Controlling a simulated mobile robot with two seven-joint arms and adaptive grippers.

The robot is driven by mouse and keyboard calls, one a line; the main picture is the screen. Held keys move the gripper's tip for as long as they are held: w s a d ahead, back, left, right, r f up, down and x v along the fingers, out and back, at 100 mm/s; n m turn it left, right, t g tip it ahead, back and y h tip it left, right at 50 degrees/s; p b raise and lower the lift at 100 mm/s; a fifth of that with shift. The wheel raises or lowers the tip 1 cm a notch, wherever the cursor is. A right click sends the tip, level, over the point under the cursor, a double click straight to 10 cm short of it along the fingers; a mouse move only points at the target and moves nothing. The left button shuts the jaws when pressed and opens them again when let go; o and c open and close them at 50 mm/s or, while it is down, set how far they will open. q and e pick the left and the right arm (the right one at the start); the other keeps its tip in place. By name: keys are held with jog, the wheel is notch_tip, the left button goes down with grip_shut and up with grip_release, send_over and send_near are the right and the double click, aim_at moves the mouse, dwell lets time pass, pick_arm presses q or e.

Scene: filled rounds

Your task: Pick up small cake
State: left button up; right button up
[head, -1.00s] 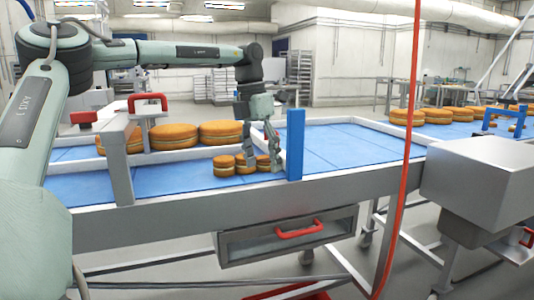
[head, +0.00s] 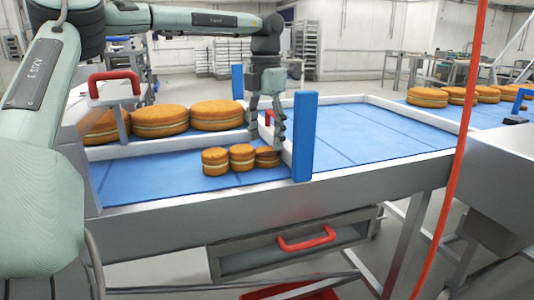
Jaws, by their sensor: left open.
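Three small round cakes with cream-coloured middles stand in a row on the blue belt's near lane: the left cake (head: 215,161), the middle cake (head: 242,157) and the right cake (head: 267,158). The right cake is close to the blue upright post. My left gripper (head: 267,138) points down, open and empty, just above and behind the right cake. Its fingers appear clear of the cakes, though the exact gap is hard to judge. My right gripper is not in view.
Larger cakes (head: 160,121) stand in the lane behind a white divider rail. The blue post (head: 304,136) is close to my left gripper's right side. A red-handled bracket (head: 114,88) rises at left. The blue belt (head: 365,125) right of the post is clear.

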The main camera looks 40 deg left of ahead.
aim_at(267, 150)
pick_arm(q)
notch_tip(267, 150, down, 4)
jog(key=shift+w+d+r, duration=0.1)
jog(key=shift+f, duration=0.25)
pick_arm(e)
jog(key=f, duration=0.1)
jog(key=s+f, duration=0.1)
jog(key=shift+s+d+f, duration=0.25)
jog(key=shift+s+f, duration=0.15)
pick_arm(q)
jog(key=shift+c, duration=0.3)
jog(key=c, duration=0.5)
jog(key=shift+r, duration=0.1)
